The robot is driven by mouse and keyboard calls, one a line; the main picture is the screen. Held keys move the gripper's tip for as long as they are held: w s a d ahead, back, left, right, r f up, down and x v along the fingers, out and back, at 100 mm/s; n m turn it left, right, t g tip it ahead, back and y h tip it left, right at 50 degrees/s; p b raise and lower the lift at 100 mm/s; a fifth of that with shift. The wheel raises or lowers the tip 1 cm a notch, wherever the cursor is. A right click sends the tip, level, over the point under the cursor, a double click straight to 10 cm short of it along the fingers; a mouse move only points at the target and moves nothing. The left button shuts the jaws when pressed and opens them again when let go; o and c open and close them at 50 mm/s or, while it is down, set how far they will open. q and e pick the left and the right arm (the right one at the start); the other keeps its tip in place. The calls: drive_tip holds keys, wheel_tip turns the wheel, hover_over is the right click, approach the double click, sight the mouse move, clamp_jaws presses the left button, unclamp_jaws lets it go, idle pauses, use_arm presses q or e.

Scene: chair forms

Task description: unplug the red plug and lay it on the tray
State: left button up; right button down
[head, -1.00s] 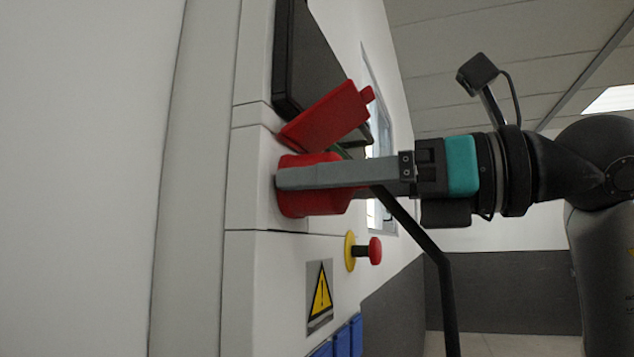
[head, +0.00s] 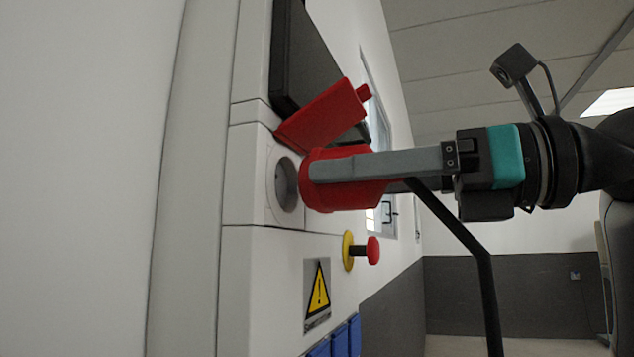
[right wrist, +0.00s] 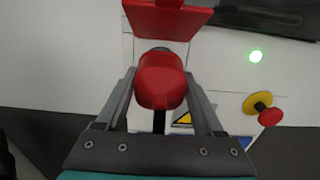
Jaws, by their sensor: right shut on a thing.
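The red plug (head: 352,195) is held between the fingers of my right gripper (head: 318,172), which is shut on it. In the head view the plug is clear of the round grey socket (head: 285,185), with a small gap between them. Its black cable (head: 462,230) hangs down from its rear. The right wrist view also shows the plug (right wrist: 161,80) between both fingers. The red socket lid (head: 325,112) stands open above the socket. No tray shows in these frames. My left gripper is out of view.
A red stop button on a yellow base (head: 373,250) sticks out below the socket. A warning label (head: 318,295) and blue covers (head: 343,340) sit lower on the panel. A black screen (head: 300,65) is above. A green light (right wrist: 256,56) shows in the wrist view.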

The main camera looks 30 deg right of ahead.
drive_tip(key=shift+s+d, duration=0.1)
drive_tip(key=shift+b+v, duration=0.35)
drive_tip(key=shift+v, duration=0.95)
drive_tip(key=shift+b+v, duration=0.5)
drive_tip(key=shift+v, duration=1.95)
